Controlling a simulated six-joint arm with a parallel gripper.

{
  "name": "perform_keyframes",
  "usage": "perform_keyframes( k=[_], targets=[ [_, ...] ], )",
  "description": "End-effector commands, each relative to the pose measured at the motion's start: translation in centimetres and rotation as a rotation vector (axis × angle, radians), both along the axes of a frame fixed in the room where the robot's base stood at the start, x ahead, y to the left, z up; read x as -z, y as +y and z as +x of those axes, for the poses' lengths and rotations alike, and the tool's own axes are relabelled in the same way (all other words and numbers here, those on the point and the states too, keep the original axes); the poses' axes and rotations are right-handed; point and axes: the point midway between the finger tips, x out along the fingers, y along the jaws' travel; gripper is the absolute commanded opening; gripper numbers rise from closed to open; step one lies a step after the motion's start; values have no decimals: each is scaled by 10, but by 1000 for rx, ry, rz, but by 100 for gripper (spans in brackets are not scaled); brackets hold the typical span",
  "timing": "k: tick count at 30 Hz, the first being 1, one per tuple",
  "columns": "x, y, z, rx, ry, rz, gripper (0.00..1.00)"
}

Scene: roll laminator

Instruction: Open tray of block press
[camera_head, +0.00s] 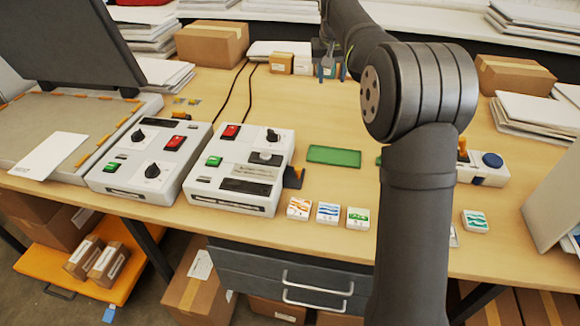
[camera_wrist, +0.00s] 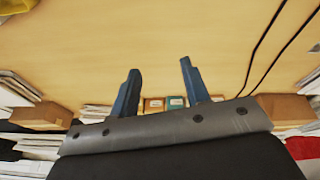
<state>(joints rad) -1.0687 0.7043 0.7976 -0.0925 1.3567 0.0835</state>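I cannot tell for sure which unit is the block press. A white unit with a blue round knob (camera_head: 492,160) and an orange-tipped lever (camera_head: 462,148) stands at the right, largely hidden behind my arm. No tray on it can be made out. My gripper (camera_head: 331,74) is at the back of the table, fingers pointing down, far from that unit. In the wrist view my gripper (camera_wrist: 158,84) has its two blue fingers apart with nothing held between them.
Two white control boxes (camera_head: 150,160) (camera_head: 240,170) with red and green switches stand left of centre. A green mat (camera_head: 333,155) lies in the middle. Small picture blocks (camera_head: 328,212) line the front edge. Cartons (camera_head: 212,43) and paper stacks stand at the back.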

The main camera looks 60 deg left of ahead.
Motion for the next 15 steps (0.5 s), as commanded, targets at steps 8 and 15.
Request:
perform_keyframes(
  k=[8,15],
  targets=[
    [16,-43,-110,-594,67,-213,43],
    [24,-68,-152,-866,108,-284,43]
  ],
)
